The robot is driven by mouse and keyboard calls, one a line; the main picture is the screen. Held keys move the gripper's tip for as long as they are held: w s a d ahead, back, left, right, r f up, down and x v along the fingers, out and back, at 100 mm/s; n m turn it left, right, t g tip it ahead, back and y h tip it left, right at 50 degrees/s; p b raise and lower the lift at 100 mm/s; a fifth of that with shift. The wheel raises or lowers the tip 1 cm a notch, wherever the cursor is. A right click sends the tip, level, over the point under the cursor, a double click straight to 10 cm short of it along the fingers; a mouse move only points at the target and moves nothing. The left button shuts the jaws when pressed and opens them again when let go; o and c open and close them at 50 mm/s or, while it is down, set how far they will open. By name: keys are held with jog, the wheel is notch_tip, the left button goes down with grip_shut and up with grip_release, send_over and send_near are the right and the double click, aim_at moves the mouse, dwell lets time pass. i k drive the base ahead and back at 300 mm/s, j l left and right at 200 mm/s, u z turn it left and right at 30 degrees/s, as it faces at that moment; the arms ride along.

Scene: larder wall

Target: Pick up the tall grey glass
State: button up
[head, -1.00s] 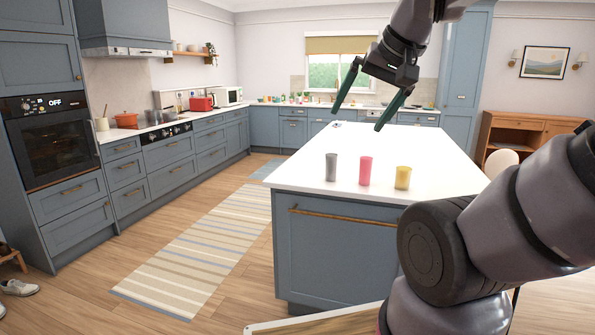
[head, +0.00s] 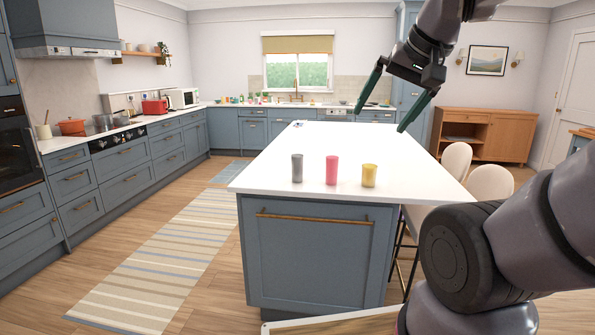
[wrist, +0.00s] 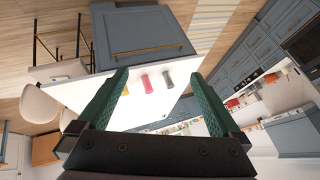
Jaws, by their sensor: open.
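The tall grey glass (head: 297,168) stands upright near the front edge of the white island top, at the left end of a row of three. A pink glass (head: 332,170) stands to its right, and a yellow glass (head: 369,175) is at the right end. My gripper (head: 382,109) is open and empty, raised above the island and apart from all the glasses. In the wrist view, the grey glass (wrist: 167,80) shows between the green fingers (wrist: 160,92), next to the pink glass (wrist: 147,84). The yellow glass is partly behind a finger there.
The island (head: 320,245) has a wide clear top behind the glasses. White stools (head: 491,183) stand at its right side.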

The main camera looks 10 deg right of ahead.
aim_at(296, 159)
jog(key=i+l+u, duration=0.1)
jog(key=i+u, duration=0.2)
jog(key=i, duration=0.25)
jog(key=i+l+u, duration=0.25)
jog(key=i, duration=0.3)
